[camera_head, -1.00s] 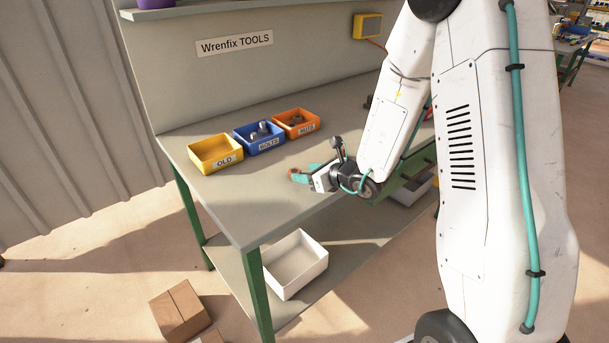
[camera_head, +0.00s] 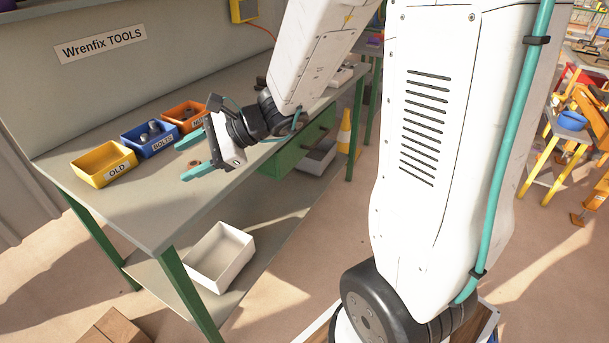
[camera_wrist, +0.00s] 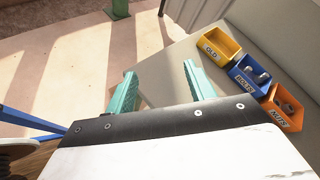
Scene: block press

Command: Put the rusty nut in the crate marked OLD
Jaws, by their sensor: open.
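The yellow crate marked OLD (camera_head: 104,164) stands at the left of the bench top and looks empty; it also shows in the wrist view (camera_wrist: 218,47). My gripper (camera_head: 181,163) is open, its two teal fingers spread apart, right of the crate and over the bench. In the wrist view the fingers (camera_wrist: 160,70) have nothing visible between them.
The blue BOLTS crate (camera_head: 150,139) and orange NUTS crate (camera_head: 184,114) stand in a row beside OLD, both holding parts. A white bin (camera_head: 222,256) sits on the lower shelf. The bench top (camera_head: 150,205) in front of the crates is clear.

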